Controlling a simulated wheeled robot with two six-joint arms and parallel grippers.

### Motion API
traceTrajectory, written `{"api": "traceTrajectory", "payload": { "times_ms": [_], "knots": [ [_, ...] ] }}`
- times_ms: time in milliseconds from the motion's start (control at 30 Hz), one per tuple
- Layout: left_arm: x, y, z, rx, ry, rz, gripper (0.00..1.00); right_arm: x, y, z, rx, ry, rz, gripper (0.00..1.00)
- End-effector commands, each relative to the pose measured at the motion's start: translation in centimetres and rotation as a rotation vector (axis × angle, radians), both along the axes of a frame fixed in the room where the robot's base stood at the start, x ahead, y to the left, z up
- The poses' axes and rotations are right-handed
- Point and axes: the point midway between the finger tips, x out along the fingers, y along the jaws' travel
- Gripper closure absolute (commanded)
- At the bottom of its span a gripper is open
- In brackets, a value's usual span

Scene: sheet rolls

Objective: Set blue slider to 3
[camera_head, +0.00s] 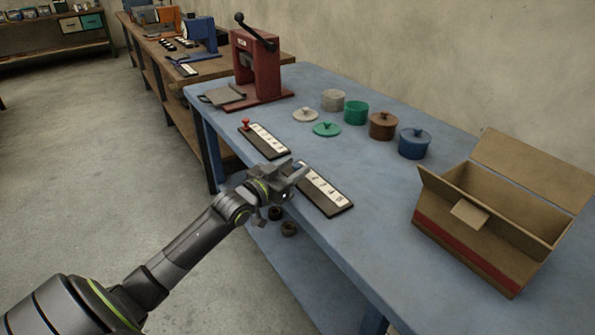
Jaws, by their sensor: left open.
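A dark slider board with a white numbered strip (326,192) lies on the blue table near its front edge. My left gripper (292,176) is over the left end of this board, with its jaws open. The gripper and wrist hide that end, and I cannot make out a blue knob clearly. I cannot tell whether the gripper touches anything. A second slider board (264,141) lies farther back, with a red knob (245,124) at its far left end. My right gripper is not in view.
A red press (258,65) stands at the back of the blue table (375,190). Several round pots, including a blue one (414,144), stand along the wall side. An open cardboard box (480,235) is at right. Dark round pieces (289,229) show below the tabletop.

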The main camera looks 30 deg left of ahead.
Motion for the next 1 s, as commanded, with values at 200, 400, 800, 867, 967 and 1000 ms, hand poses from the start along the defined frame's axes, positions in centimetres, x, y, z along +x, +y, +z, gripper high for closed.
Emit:
{"api": "traceTrajectory", "payload": {
  "times_ms": [200, 400, 800, 867, 967, 1000],
  "knots": [
    [1.6, -0.3, 0.0, -0.002, 0.000, -0.001, 0.57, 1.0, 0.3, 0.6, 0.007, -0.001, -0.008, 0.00],
    [1.9, -0.3, 0.0, -0.001, 0.000, -0.001, 0.57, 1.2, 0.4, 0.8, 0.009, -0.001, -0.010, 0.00],
    [1.9, -0.3, 0.0, -0.001, 0.000, -0.001, 0.86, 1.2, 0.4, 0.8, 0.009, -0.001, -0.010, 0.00],
    [1.9, -0.3, 0.0, -0.001, 0.000, -0.001, 0.94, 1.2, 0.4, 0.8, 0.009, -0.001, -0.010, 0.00],
    [1.9, -0.3, 0.0, -0.001, 0.000, -0.001, 1.00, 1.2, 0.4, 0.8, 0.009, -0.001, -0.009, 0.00],
    [1.9, -0.3, 0.0, -0.001, 0.000, -0.001, 1.00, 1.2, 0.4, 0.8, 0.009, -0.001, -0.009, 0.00]
  ]
}}
